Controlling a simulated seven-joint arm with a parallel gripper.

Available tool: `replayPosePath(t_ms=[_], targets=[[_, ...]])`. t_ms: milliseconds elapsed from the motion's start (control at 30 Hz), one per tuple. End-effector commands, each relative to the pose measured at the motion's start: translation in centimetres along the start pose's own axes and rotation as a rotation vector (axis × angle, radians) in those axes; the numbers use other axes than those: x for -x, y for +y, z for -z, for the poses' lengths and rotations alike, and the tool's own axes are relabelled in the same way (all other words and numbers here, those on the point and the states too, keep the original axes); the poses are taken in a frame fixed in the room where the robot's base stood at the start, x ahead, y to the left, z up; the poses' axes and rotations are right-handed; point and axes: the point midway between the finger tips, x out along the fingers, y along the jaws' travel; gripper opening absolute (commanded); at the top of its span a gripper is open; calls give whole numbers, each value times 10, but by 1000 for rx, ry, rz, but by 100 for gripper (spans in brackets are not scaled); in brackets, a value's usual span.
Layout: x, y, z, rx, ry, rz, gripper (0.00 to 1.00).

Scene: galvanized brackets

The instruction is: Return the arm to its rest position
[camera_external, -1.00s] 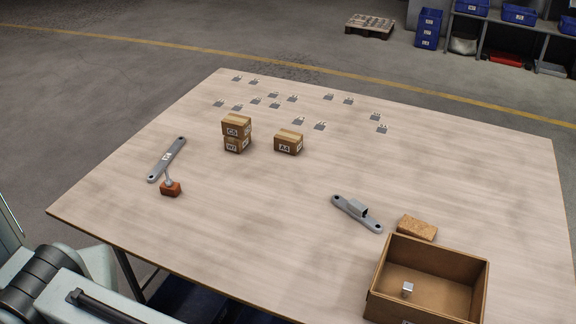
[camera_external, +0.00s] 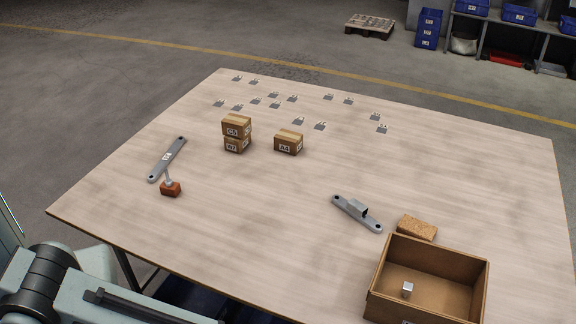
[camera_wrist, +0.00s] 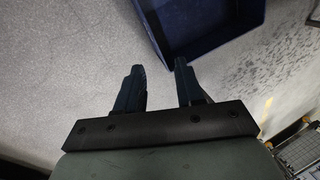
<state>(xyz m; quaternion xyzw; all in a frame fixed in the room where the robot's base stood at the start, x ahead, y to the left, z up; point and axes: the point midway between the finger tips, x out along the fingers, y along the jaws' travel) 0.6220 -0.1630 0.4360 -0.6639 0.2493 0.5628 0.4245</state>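My gripper (camera_wrist: 158,85) shows in the wrist view with its two dark fingers apart and nothing between them. It points at the grey floor, close to the edge of a dark blue bin (camera_wrist: 205,25). In the external view my gripper is out of the picture. Only part of my arm shows at the lower left, beside the table's near left edge and clear of the objects on it.
On the table (camera_external: 260,215) are stacked cartons (camera_external: 236,143), a single carton (camera_external: 288,142), two grey brackets (camera_external: 167,158) (camera_external: 356,213), a red-brown block (camera_external: 170,189), a cork-like block (camera_external: 417,228), several small metal pieces and an open brown box (camera_external: 379,278) holding a small metal piece.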

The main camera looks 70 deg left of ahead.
Motion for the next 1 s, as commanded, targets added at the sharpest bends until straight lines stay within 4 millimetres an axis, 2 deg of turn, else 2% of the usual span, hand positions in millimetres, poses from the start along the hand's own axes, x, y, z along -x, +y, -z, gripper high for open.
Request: replayPosePath(t_ms=[33, 133, 267, 367, 400, 533, 600, 733, 1000], targets=[[-6, 14, -33, 54, -53, -50, 37], [-16, 44, -87, 163, -155, -149, 37], [-18, 87, -154, 309, -294, -281, 37], [-10, 122, -205, 428, -402, -379, 37], [-5, 137, -224, 479, -444, -416, 37], [22, 178, -280, 647, -564, -505, 37], [36, 194, -301, 726, -609, -528, 37], [55, 211, -325, 831, -659, -546, 37], [59, 214, -330, 857, -671, -549, 37]])
